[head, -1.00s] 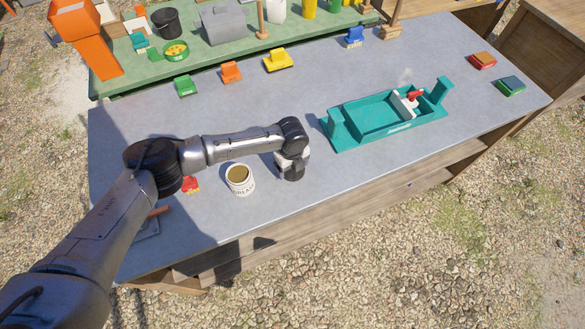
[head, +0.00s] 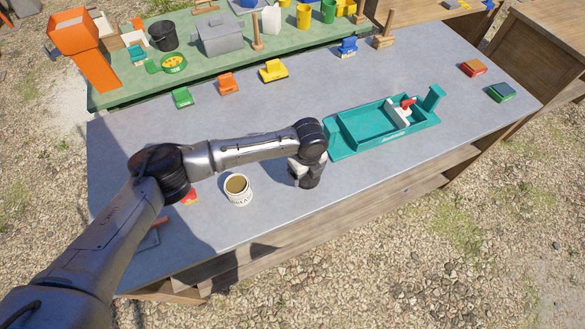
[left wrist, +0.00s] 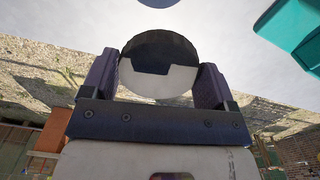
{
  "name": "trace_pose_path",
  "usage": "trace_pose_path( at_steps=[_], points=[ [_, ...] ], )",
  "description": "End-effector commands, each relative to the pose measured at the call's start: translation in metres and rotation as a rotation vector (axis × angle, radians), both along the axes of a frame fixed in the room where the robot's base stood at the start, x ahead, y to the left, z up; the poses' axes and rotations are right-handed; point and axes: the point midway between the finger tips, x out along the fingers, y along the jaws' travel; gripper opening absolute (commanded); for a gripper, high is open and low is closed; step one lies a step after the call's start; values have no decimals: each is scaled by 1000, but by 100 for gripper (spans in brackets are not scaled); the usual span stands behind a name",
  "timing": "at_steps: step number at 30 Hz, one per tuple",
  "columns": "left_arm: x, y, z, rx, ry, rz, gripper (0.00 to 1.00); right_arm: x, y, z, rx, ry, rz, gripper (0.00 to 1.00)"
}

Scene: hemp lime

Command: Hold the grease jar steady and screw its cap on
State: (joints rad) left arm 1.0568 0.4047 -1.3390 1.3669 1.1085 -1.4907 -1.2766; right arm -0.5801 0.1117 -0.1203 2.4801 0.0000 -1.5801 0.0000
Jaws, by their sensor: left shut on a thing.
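The open grease jar (head: 239,195), white with lettering and brown contents, stands upright near the table's front edge. My left gripper (head: 306,180) is a short way to the right of the jar, above the tabletop and mostly hidden by its own wrist. In the left wrist view my left gripper (left wrist: 159,84) is shut on a round piece (left wrist: 158,50), dark-rimmed with a pale lit part, which looks like the cap. It is apart from the jar. My right gripper is in neither current view.
A teal tray (head: 345,148) with a red-handled thing (head: 407,103) inside lies right of my gripper. Coloured blocks, such as a yellow one (head: 273,71), line the back. A red object (head: 189,197) is partly hidden by my arm. The middle of the grey table (head: 245,115) is clear.

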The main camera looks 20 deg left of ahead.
Motion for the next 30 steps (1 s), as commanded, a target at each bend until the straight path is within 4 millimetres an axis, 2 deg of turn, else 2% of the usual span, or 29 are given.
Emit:
trace_pose_path(
  at_steps=[1,4,12,28,30],
  points=[
    [-2,-11,7,-3,-2,-4,59,0,0,2,0,0,0,43],
    [-4,-26,17,-3,-2,-3,59,0,0,4,-1,0,0,43],
    [-9,-51,32,-1,-1,0,59,0,-2,5,-8,0,5,43],
    [-10,-58,35,0,0,1,59,0,-3,6,-11,0,6,43],
    [-10,-57,35,0,0,1,59,0,-3,6,-9,1,5,49]
  ],
)
